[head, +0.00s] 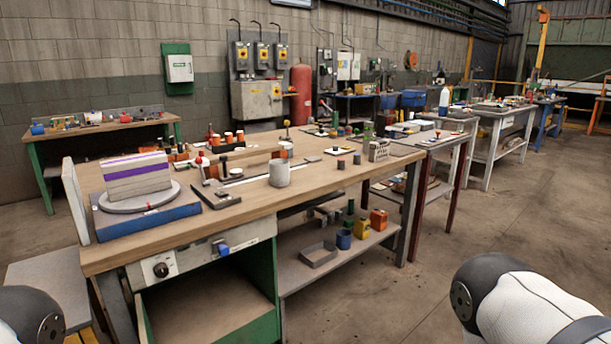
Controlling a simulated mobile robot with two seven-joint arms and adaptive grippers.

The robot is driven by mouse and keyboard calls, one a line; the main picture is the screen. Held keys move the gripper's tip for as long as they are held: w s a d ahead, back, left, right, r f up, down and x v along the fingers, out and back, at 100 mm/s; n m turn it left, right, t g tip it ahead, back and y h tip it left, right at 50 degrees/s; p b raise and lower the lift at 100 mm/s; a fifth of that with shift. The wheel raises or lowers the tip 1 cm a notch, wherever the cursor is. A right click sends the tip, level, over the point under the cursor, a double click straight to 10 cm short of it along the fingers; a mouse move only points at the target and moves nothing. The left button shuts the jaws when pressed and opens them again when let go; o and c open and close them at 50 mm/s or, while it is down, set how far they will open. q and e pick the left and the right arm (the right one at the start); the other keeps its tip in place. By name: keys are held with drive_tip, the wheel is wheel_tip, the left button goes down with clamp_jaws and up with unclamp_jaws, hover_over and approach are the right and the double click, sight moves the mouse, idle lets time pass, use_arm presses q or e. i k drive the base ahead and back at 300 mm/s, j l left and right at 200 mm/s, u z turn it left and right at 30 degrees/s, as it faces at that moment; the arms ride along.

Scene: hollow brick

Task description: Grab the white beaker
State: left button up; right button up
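A white, cup-like beaker (279,173) stands upright on the wooden workbench (240,205), near the middle of its top and towards the front edge. It is small in the head view, so I cannot tell whether anything is in it. Parts of my arms show at the bottom left and bottom right corners. Neither gripper is in view, and nothing of mine touches the beaker.
A black metal square (215,196) and a long rail lie nearby. Several small items stand behind. The bench top in front of the beaker is mostly clear. Open floor (430,270) lies at the right.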

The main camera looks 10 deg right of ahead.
sight(279, 169)
drive_tip(key=i+l, duration=0.25)
drive_tip(key=i, duration=0.2)
drive_tip(key=i+l+z, duration=0.1)
drive_tip(key=i+l, duration=0.2)
drive_tip(key=i, duration=0.15)
drive_tip(key=i+l, duration=0.2)
drive_tip(key=i, duration=0.25)
